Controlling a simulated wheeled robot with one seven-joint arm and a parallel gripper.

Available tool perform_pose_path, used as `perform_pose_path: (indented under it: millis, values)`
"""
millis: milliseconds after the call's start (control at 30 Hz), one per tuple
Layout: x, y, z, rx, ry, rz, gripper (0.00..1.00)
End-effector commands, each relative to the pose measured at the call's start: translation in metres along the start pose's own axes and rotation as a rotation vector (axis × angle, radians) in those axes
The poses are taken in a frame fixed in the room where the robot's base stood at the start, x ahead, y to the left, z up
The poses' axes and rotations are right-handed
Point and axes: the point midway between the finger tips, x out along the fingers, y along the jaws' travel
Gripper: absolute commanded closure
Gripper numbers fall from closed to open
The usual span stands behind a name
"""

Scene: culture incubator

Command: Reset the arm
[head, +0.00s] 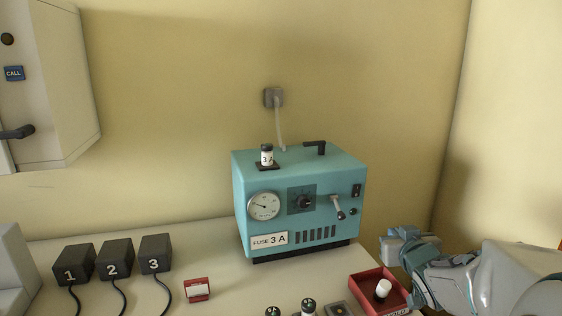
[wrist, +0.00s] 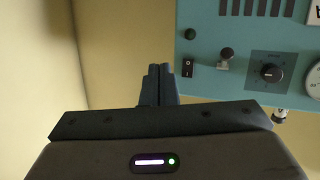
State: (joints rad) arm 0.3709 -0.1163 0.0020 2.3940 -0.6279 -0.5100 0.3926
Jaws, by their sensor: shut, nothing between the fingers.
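My arm reaches in from the lower right of the head view. My gripper (head: 398,246) is to the right of the teal incubator (head: 300,184) and behind a red tray (head: 362,283). In the wrist view my gripper (wrist: 160,72) has its two fingers together with nothing between them. That view is upside down and shows part of the teal incubator front (wrist: 225,85) to the right of the fingers, apart from them.
A white-capped item (head: 383,289) stands in the red tray. A wall cabinet (head: 60,85) hangs left.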

Motion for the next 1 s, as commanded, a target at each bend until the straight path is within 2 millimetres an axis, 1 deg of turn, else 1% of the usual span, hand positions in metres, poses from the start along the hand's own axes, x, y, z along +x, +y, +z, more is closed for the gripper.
perform_pose_path:
  millis: [33, 67, 167, 267, 467, 600, 700, 833, 900, 1000]
  values:
    - [-0.009, -0.004, -0.003, -0.001, -0.052, 0.025, 1.00]
    - [-0.013, -0.005, -0.001, 0.000, -0.088, 0.041, 1.00]
    - [-0.031, -0.011, 0.009, 0.007, -0.211, 0.083, 1.00]
    - [-0.053, -0.020, 0.021, 0.017, -0.342, 0.105, 1.00]
    - [-0.109, -0.050, 0.046, 0.037, -0.620, 0.088, 1.00]
    - [-0.155, -0.075, 0.061, 0.047, -0.809, 0.031, 1.00]
    - [-0.183, -0.090, 0.069, 0.049, -0.919, -0.017, 1.00]
    - [-0.209, -0.103, 0.075, 0.047, -1.012, -0.064, 1.00]
    - [-0.216, -0.107, 0.077, 0.047, -1.037, -0.079, 1.00]
    - [-0.218, -0.108, 0.078, 0.045, -1.047, -0.085, 1.00]
